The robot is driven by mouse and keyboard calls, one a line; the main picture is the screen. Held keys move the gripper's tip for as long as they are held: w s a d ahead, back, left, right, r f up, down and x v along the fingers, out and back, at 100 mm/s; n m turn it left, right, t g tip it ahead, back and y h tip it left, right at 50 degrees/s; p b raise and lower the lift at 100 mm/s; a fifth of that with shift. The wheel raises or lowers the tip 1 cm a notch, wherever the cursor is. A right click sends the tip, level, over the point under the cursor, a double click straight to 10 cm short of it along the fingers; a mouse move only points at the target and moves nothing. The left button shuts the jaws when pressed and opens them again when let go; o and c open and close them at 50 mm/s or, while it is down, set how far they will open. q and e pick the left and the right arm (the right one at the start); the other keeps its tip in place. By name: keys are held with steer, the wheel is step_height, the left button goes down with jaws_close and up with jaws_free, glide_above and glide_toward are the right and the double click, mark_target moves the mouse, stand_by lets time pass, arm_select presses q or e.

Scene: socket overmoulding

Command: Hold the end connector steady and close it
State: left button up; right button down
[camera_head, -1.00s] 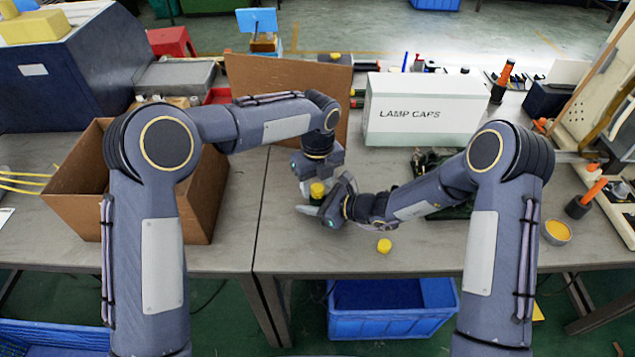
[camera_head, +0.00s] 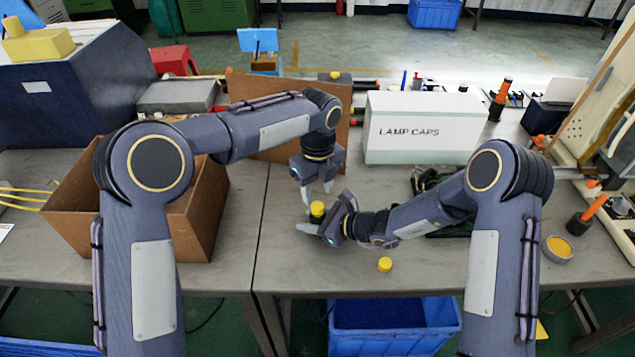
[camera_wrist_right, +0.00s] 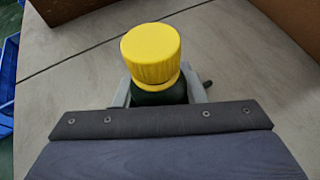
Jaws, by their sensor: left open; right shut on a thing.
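The end connector (camera_head: 317,212) is a dark green body with a yellow cap (camera_wrist_right: 151,52) on top. It stands upright between the fingers of my right gripper (camera_head: 318,226), which is shut on the dark body. In the right wrist view the cap sits on a yellow band above the dark body (camera_wrist_right: 160,95); whether it is fully seated I cannot tell. My left gripper (camera_head: 317,188) is open and empty, pointing down just above the connector, apart from the cap. A second yellow cap (camera_head: 385,264) lies on the table to the right, near the front edge.
A brown open box (camera_head: 190,225) stands on the left. A white box marked LAMP CAPS (camera_head: 420,128) stands at the back. Dark items (camera_head: 428,180) lie behind my right forearm. A yellow-filled tin (camera_head: 557,249) is at the right. The table front is mostly clear.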

arm_select(q)
steer(key=n, duration=0.4)
steer(key=shift+r, duration=0.2)
steer(key=n, duration=0.5)
steer(key=shift+r, duration=0.2)
steer(key=n, duration=0.5)
steer(key=shift+r, duration=0.25)
steer(key=n, duration=0.5)
steer(key=shift+r, duration=0.2)
steer(key=n, duration=0.5)
steer(key=shift+r, duration=0.2)
steer(key=n, duration=0.5)
steer(key=shift+r, duration=0.2)
steer(key=n, duration=0.4)
steer(key=shift+r, duration=0.15)
steer(key=n, duration=0.4)
steer(key=shift+r+n, duration=0.2)
steer(key=shift+n, duration=0.1)
